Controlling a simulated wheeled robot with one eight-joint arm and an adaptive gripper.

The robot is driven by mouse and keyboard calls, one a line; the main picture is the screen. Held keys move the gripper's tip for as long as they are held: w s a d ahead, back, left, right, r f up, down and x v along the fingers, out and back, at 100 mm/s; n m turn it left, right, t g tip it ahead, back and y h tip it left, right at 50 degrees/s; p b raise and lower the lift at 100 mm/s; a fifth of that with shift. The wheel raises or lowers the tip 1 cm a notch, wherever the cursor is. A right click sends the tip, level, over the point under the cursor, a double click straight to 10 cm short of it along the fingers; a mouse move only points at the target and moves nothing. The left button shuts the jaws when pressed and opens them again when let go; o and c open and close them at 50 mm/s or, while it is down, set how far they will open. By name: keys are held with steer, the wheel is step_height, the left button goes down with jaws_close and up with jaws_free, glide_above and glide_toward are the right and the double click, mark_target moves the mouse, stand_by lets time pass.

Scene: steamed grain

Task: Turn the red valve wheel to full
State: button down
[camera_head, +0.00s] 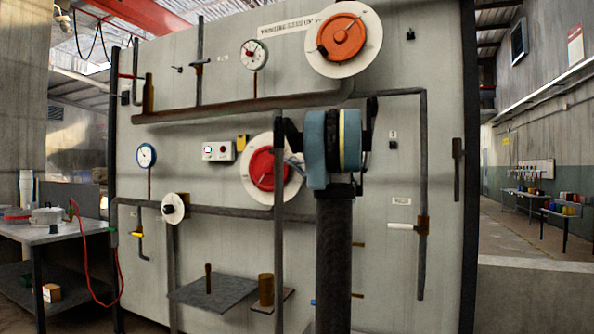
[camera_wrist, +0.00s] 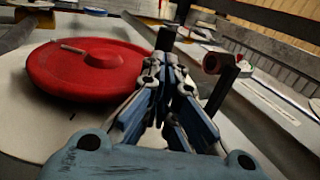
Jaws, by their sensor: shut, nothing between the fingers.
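The red valve wheel (camera_head: 262,168) is mounted on a white round plate (camera_head: 245,180) on the grey panel. My arm hides part of the plate's right side. In the wrist view the red wheel (camera_wrist: 90,72) fills the left side, with a pale bar on its face and the white plate (camera_wrist: 22,120) behind it. My gripper (camera_wrist: 164,65) is shut and empty beside the wheel's right rim. Whether the fingers touch the rim cannot be told. In the head view only a bit of my gripper (camera_head: 295,165) shows between the wheel and my arm.
An orange wheel (camera_head: 341,37) on a white plate sits higher up. Pipes (camera_head: 235,109) run across the panel, with gauges (camera_head: 253,55) and a small control box (camera_head: 218,151). In the wrist view a dark pipe with a reddish end (camera_wrist: 213,64) stands right of my fingers.

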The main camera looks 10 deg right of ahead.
mark_target(278, 154)
steer(key=shift+x, duration=1.7)
steer(key=shift+d, duration=0.1)
